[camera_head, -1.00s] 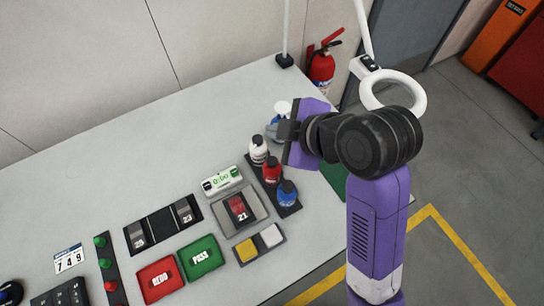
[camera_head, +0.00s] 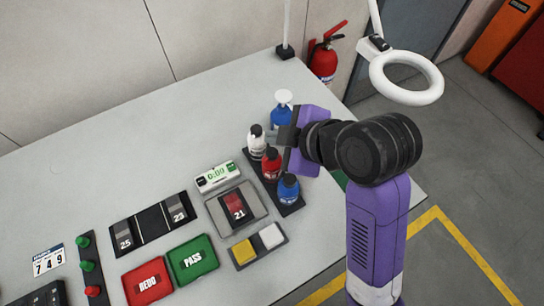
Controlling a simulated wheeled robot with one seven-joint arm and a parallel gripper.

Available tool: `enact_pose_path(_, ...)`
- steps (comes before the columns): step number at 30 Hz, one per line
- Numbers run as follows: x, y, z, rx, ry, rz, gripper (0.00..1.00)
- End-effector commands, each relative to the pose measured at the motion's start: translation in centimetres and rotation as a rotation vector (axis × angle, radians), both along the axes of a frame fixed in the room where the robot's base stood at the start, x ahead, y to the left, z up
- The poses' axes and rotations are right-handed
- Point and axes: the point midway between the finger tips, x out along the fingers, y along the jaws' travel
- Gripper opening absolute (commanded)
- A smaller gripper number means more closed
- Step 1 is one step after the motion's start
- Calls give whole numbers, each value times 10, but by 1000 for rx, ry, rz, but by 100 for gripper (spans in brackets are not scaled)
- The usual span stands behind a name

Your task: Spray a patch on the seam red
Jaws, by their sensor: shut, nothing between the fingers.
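A sample block marked 21 (camera_head: 236,209), red on top, lies in a grey tray (camera_head: 218,217) on the table. A dark rack (camera_head: 291,208) at the table's right holds three small bottles in a row: a white bottle (camera_head: 257,141), a red bottle (camera_head: 271,163) and a blue bottle (camera_head: 288,188), each with a dark cap. My gripper (camera_head: 287,136) is at the right of the white and red bottles, shut with nothing in it. Its fingers are dark and partly overlap the blue spray bottle (camera_head: 281,117) behind. Whether it touches a bottle cannot be told.
Two blocks marked 25 (camera_head: 124,236) and 23 (camera_head: 178,211) sit in a black holder. A green timer (camera_head: 217,178), red REDO tray (camera_head: 148,282), green PASS tray (camera_head: 194,259) and yellow and white pads (camera_head: 244,252) are nearby. A ring lamp (camera_head: 405,60) hangs behind my arm. The back left table is clear.

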Motion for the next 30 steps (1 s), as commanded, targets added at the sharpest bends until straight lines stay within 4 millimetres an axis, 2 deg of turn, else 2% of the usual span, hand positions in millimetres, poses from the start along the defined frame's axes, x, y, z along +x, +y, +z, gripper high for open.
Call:
enact_pose_path(1,0,0,-10,0,3,-1,0)
enact_pose_path(6,0,0,-21,0,3,-1,0)
enact_pose_path(30,0,0,-22,0,1,0,0)
